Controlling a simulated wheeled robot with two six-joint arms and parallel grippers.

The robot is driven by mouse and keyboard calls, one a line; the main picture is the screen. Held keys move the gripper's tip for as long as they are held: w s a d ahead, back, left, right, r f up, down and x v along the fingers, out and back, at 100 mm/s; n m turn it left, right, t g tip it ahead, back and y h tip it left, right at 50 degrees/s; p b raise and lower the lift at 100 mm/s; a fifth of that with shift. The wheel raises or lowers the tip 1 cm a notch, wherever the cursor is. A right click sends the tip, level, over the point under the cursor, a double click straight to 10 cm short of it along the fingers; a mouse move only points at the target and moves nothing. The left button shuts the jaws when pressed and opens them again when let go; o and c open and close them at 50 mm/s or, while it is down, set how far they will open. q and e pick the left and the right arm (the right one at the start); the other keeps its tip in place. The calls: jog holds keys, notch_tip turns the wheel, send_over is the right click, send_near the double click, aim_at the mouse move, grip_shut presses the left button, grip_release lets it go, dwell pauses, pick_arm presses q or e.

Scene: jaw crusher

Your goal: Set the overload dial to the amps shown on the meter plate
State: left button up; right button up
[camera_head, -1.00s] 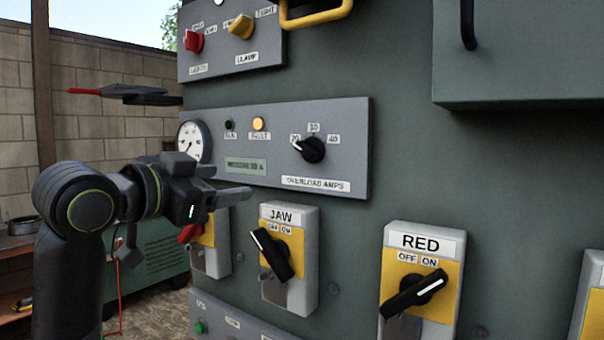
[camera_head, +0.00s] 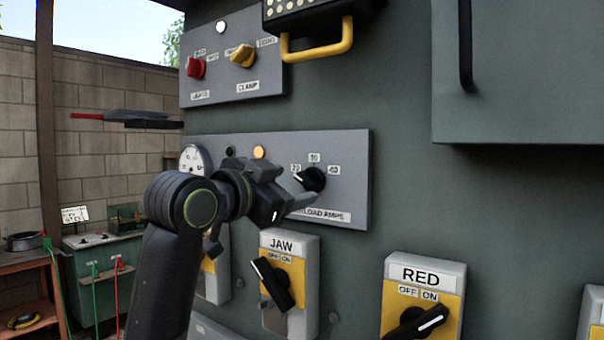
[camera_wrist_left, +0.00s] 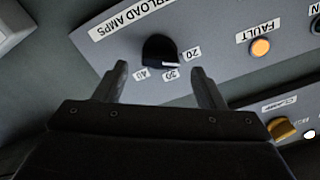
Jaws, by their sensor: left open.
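The overload dial (camera_head: 312,179) is a round black knob on a grey panel (camera_head: 355,160), with labels 20, 30 and 40 around it. Its white mark points left, near the 20 label, in the head view. My left gripper (camera_head: 292,192) is open and empty just in front and left of the dial. In the left wrist view the dial (camera_wrist_left: 158,50) shows upside down beyond and between the open fingers (camera_wrist_left: 158,75), apart from them. The meter plate is hidden behind my left gripper. A round white gauge (camera_head: 192,158) is partly hidden. My right gripper is not in view.
A lit orange FAULT lamp (camera_head: 259,152) sits left of the dial. The JAW switch (camera_head: 272,283) and RED switch (camera_head: 418,318) stand out below. A yellow handle (camera_head: 318,52) juts out above. The green wall right of the panel is clear.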

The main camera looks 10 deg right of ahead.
aim_at(303, 182)
pick_arm(q)
jog(key=shift+p+x, duration=0.5)
jog(key=shift+x, duration=1.7)
jog(key=c, duration=1)
